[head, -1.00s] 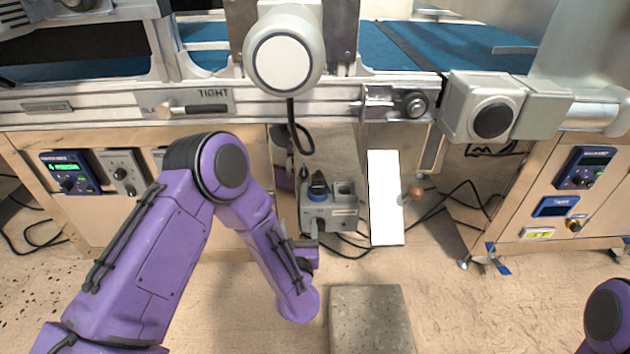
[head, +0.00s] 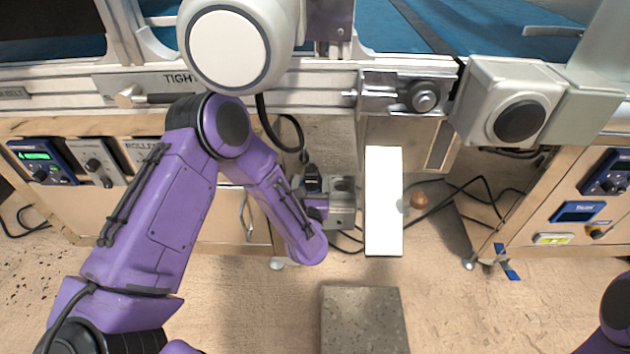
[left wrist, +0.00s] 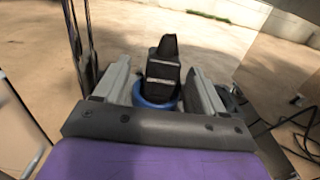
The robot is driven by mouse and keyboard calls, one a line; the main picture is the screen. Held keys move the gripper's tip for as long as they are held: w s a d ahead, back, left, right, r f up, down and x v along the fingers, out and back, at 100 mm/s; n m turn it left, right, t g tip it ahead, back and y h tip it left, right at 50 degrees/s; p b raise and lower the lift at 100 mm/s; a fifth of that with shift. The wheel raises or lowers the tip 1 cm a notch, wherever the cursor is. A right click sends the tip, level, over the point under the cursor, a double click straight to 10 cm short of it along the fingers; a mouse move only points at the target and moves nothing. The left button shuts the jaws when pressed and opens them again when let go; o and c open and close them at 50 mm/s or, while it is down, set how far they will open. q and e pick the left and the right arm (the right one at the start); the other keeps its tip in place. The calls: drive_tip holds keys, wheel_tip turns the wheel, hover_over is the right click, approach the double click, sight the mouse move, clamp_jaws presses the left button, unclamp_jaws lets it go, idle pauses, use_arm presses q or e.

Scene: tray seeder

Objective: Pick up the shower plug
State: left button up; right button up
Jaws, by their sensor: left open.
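The shower plug, a black plug with a blue collar, stands upright on a grey socket box (head: 342,213) under the machine. In the head view the plug (head: 312,179) shows just beyond my left gripper (head: 317,203). In the left wrist view the plug (left wrist: 163,72) is between the two grey fingers of the left gripper (left wrist: 160,88). The fingers are open, with a gap on either side of the plug. The blue collar is low between them and partly hidden by the gripper body. My right gripper is out of view.
A white panel (head: 384,205) stands just right of the box. Black cables (head: 450,200) run over the floor there. A round grey machine head (head: 228,48) hangs above. A speckled grey block (head: 363,322) is in front. Wooden cabinets (head: 150,210) flank the gap.

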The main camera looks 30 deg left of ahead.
sight(312, 170)
use_arm(q)
drive_tip(key=b+x, duration=0.1)
drive_tip(key=x, duration=0.1)
drive_tip(key=b+x, duration=0.1)
drive_tip(key=x, duration=0.2)
drive_tip(key=shift+w+f, duration=0.15)
drive_tip(key=shift+f, duration=0.1)
drive_tip(key=shift+w+r, duration=0.1)
drive_tip(key=shift+w, duration=0.05)
drive_tip(key=c, duration=1.2)
drive_tip(key=shift+o, duration=0.2)
drive_tip(key=shift+d+r, duration=0.1)
